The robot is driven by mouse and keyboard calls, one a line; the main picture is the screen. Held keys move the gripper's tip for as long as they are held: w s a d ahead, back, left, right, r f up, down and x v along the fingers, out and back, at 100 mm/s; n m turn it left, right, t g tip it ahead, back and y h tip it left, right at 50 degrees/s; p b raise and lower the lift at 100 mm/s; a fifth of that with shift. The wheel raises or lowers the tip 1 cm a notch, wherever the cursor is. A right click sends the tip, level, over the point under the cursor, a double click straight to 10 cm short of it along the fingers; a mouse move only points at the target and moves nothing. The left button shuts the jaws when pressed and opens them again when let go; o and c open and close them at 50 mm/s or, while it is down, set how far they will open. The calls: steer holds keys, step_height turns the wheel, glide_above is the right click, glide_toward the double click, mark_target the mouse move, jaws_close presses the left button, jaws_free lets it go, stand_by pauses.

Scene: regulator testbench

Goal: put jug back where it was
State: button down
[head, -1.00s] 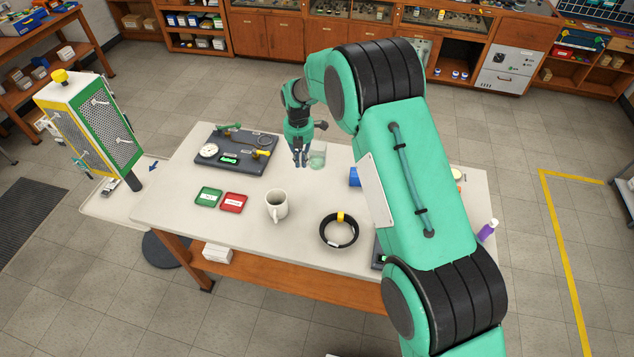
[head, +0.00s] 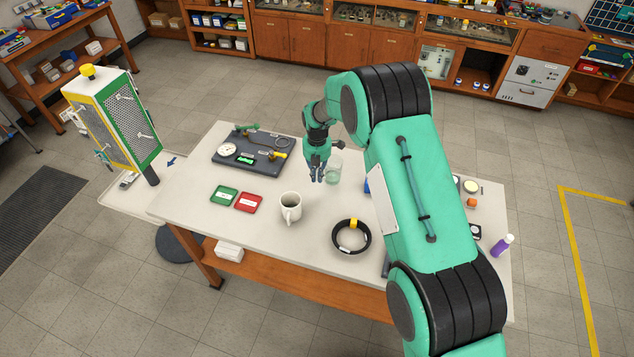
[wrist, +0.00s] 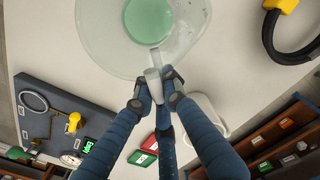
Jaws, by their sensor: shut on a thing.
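The jug (head: 333,174) is clear, with pale green liquid in it. It is at the far side of the white bench, right of the gauge board, and looks upright. My gripper (head: 318,179) is at its left side, pointing down. In the wrist view the jug (wrist: 98,35) is seen from above, with the green liquid inside. There my gripper (wrist: 155,90) is shut on the jug's handle (wrist: 154,76). I cannot tell whether the jug's base touches the bench.
A white mug (head: 290,208) stands nearer the front edge. A black ring with a yellow band (head: 352,237) lies right of it. My arm hides part of the bench's right side.

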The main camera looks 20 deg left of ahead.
steer(key=shift+f, duration=1.85)
steer(key=shift+f, duration=0.15)
steer(key=c, duration=1.8)
jaws_free()
step_height(320, 180, up, 12)
steer(key=shift+r, duration=0.15)
